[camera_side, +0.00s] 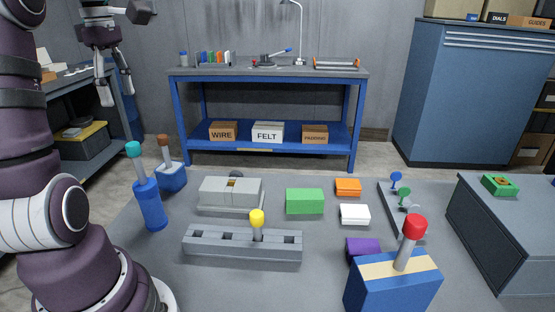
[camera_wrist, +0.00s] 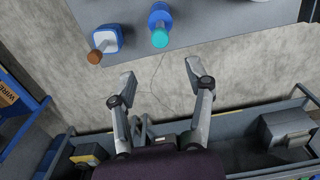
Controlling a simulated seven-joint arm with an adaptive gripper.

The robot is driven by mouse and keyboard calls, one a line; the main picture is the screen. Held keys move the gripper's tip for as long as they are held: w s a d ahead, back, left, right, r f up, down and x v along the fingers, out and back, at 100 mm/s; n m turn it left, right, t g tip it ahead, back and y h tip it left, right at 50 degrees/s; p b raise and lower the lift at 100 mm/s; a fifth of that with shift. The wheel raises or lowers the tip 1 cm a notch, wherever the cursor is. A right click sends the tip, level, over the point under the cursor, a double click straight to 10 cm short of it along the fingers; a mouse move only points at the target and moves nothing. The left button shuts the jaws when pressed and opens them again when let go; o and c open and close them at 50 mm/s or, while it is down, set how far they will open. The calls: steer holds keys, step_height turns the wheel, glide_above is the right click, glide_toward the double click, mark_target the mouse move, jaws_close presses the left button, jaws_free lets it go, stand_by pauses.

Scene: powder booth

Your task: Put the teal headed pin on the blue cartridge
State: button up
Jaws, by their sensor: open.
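The teal headed pin (camera_side: 134,150) stands upright, slightly tilted, in a blue cylindrical holder (camera_side: 152,208) at the table's left. The teal head also shows in the wrist view (camera_wrist: 160,38), beyond my fingertips. A blue block with a tan top stripe (camera_side: 392,290) stands at the front right with a red headed pin (camera_side: 413,230) in it. I cannot tell for certain which blue thing is the blue cartridge. My gripper (camera_side: 118,94) is open and empty, high up, behind and left of the teal pin. It also shows in the wrist view (camera_wrist: 161,76).
A brown headed pin (camera_side: 165,147) in a blue holder (camera_side: 171,178) stands close behind the teal one. A grey rail (camera_side: 205,245) with a yellow headed pin (camera_side: 257,220), a grey fixture (camera_side: 215,190), and green (camera_side: 304,201), orange, white and purple blocks occupy the middle.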

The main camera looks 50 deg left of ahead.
steer(key=w+d+m+t+y, duration=0.15)
steer(key=w+d+m, duration=0.45)
steer(key=d+m, duration=0.7)
steer(key=s+d+f+m+t+h, duration=0.1)
steer(key=d+f+m+t, duration=0.3)
steer(key=m, duration=1)
steer(key=s+d+f, duration=0.1)
steer(key=d+f, duration=0.1)
steer(key=d, duration=0.2)
steer(key=shift+f, duration=0.35)
steer(key=shift+s+d+h, duration=0.1)
steer(key=shift+h, duration=0.15)
